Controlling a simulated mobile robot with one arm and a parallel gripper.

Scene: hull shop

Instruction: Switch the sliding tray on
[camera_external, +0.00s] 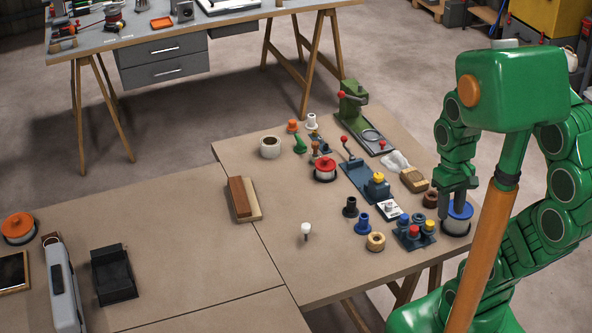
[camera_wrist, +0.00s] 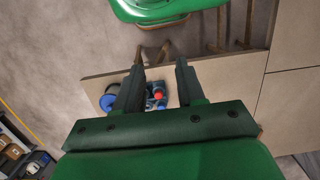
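I cannot tell for certain which thing is the sliding tray. A long blue-grey base (camera_external: 356,176) with a red-knobbed lever (camera_external: 345,146) and a yellow-topped block (camera_external: 377,186) lies on the right-hand bench. A small white-faced switch unit (camera_external: 389,209) sits in front of it. A block with red, blue and yellow buttons (camera_external: 415,233) stands near the bench edge. My gripper (camera_external: 457,203) is over the bench's right end, by a blue-topped spool (camera_external: 457,222). In the wrist view, my gripper (camera_wrist: 160,62) has its fingers apart with nothing held between them.
A green press-like stand (camera_external: 353,105) is at the back of the bench. Spools, pegs and rings crowd the bench around the base. A black open holder (camera_external: 114,280) and a grey case (camera_external: 62,285) lie on the left bench. The bench middle is mostly clear.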

